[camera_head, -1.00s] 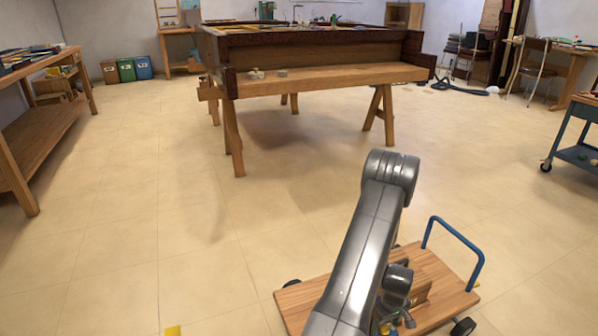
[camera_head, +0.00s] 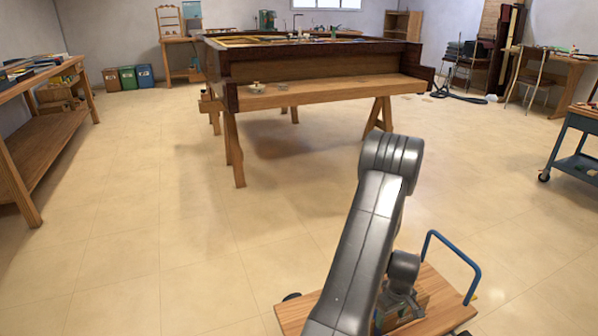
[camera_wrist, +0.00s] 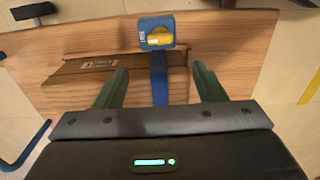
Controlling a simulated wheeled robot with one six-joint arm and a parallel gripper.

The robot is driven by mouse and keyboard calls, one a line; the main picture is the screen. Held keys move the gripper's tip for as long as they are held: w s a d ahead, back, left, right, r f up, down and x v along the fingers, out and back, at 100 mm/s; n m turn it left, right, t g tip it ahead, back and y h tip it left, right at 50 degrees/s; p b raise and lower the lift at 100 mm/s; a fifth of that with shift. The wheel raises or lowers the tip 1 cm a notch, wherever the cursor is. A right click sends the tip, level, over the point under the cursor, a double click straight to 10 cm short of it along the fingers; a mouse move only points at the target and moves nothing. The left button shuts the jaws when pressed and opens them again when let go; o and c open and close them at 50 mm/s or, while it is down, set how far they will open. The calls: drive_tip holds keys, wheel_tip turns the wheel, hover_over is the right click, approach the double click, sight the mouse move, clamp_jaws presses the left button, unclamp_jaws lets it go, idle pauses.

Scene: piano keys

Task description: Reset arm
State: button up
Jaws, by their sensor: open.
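My gripper (camera_wrist: 160,90) shows in the wrist view with its two green fingers apart and nothing between them in its grasp. It points down over a wooden cart deck (camera_wrist: 225,50).
A piano case on wooden trestles (camera_head: 320,92) stands ahead. A wooden workbench (camera_head: 40,140) is at the left, a blue trolley (camera_head: 575,150) at the right. A black hose (camera_head: 455,95) lies on the far floor. The floor between is clear.

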wheel_tip(320, 180, down, 12)
drive_tip(key=b, duration=0.5)
drive_tip(key=shift+f, duration=0.25)
drive_tip(key=shift+r+m, duration=0.25)
drive_tip(key=shift+m, duration=0.45)
drive_tip(key=m, duration=0.4)
drive_tip(key=shift+m+p, duration=0.3)
drive_tip(key=m, duration=0.4)
drive_tip(key=shift+m+p, duration=0.5)
drive_tip(key=shift+m, duration=1.1)
